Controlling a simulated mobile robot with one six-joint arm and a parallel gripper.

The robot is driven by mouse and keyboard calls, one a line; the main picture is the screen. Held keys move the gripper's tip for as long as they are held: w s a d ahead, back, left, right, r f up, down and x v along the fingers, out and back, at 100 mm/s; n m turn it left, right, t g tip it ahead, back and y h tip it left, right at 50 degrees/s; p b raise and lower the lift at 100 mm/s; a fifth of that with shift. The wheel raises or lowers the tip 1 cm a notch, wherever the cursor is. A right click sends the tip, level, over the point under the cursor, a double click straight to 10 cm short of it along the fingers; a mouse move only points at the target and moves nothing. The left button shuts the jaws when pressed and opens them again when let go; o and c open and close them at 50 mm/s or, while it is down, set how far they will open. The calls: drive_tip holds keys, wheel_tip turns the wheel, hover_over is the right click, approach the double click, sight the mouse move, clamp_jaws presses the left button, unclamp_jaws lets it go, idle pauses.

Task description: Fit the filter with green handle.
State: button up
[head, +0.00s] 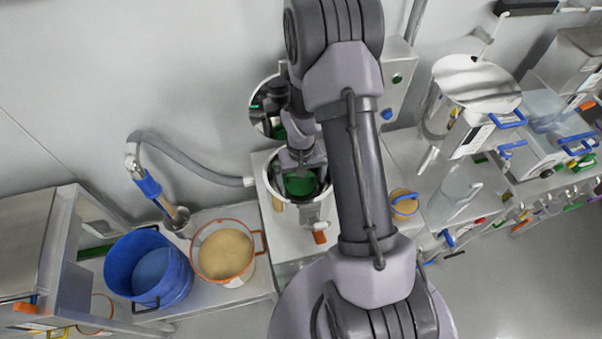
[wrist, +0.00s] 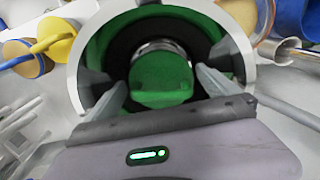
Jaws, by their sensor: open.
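The filter with the green handle (wrist: 162,76) sits inside a round pale-rimmed housing (wrist: 245,42) in the wrist view. In the head view its green top (head: 299,184) shows in the housing (head: 281,208), partly covered by my arm. My gripper (wrist: 162,88) is open, with one finger on each side of the green handle. Gaps show between the fingers and the handle. In the head view my gripper (head: 301,158) is over the housing's mouth. How deep the filter is seated cannot be told.
A round open lid (head: 262,108) stands behind the housing. A grey hose (head: 190,163) joins at its left. A blue bucket (head: 178,285) and an orange-rimmed tub of powder (head: 226,254) stand at left. A steel vessel (head: 470,98) stands at right.

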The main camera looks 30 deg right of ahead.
sight(301, 183)
wheel_tip(301, 183, up, 17)
drive_tip(key=p, duration=0.3)
drive_tip(key=shift+r, duration=0.15)
drive_tip(key=s+a+r+t+y+b, duration=0.1)
drive_tip(key=s+a+t+b, duration=0.2)
drive_tip(key=s+a+b, duration=0.5)
drive_tip(key=s+a+r+m+t+y+b, duration=0.1)
drive_tip(key=s+a+r+t+b, duration=0.1)
drive_tip(key=s+a+b, duration=0.6)
drive_tip(key=shift+s+t+b, duration=0.35)
drive_tip(key=shift+t+b, duration=0.05)
drive_tip(key=shift+b, duration=0.05)
